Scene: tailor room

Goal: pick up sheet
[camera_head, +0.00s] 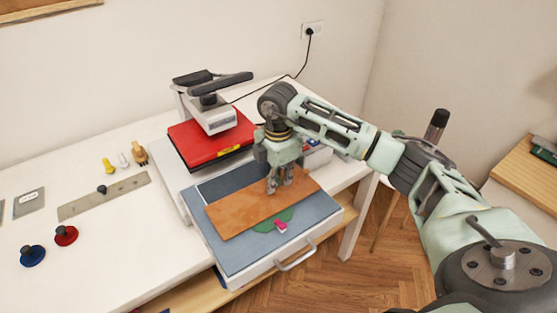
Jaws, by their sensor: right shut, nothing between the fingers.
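An orange-brown rectangular sheet (240,212) lies at a slant on the blue-grey pad (240,255) of a pull-out drawer. My right gripper (278,187) points down over the right part of the sheet. It is shut with nothing between its fingers, and its tips are at or just above the sheet's surface; I cannot tell if they touch it. The sheet partly covers a green piece (274,220) with a small pink item (281,226) on it. My left gripper is not in view.
A heat press with a red plate (205,143) stands behind the drawer. The drawer handle (296,257) sticks out in front. A metal ruler (104,195), a red knob (66,235) and a blue knob (33,256) lie on the white table (120,250) to the left.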

